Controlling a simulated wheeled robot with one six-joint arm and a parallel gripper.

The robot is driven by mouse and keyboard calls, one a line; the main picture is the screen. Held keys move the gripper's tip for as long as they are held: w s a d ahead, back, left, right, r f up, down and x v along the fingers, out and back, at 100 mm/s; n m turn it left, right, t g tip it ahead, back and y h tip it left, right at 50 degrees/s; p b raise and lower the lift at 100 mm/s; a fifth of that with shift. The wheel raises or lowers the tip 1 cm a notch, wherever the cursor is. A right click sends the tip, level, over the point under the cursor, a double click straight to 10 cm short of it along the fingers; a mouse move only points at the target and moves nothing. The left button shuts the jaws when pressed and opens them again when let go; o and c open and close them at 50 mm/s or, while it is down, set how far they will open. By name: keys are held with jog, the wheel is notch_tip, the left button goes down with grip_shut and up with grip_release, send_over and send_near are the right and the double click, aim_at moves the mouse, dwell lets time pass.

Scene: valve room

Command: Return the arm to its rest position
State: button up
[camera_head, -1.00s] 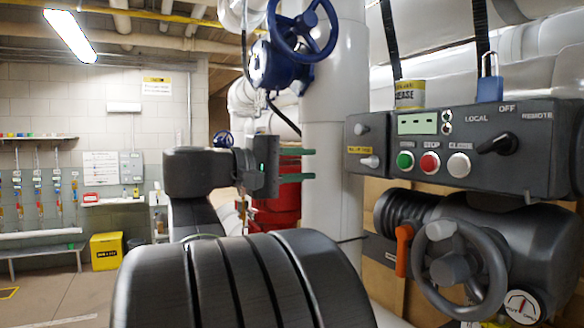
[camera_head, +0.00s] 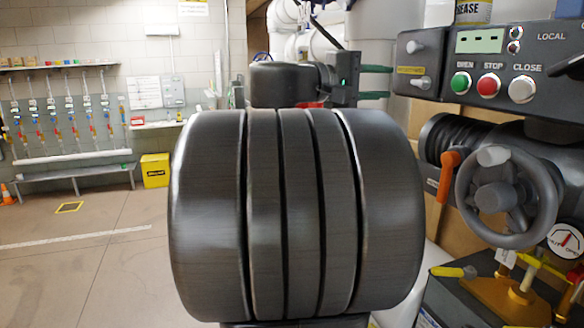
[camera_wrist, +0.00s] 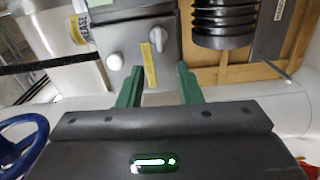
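My gripper (camera_head: 378,82) shows in the head view behind my large dark arm joint, pointing right towards the pale vertical pipe. Its two green fingers are apart with nothing between them. The wrist view also shows the fingers apart, with my gripper (camera_wrist: 159,84) facing the lower left part of the grey control box (camera_wrist: 135,45). I see no contact between the fingers and the box. My arm is bent and raised in front of the head camera. It hides part of the pipes and floor behind it.
The control panel (camera_head: 500,72), grey handwheel (camera_head: 508,193) and orange lever (camera_head: 449,173) stand close on the right. A yellow bin (camera_head: 155,170) and a bench (camera_head: 75,172) stand along the left wall. The floor at left (camera_head: 90,265) is mostly clear.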

aim_at(411, 82)
jog(key=shift+p+x, duration=0.6)
jog(key=shift+x, duration=3)
jog(key=shift+a, duration=0.1)
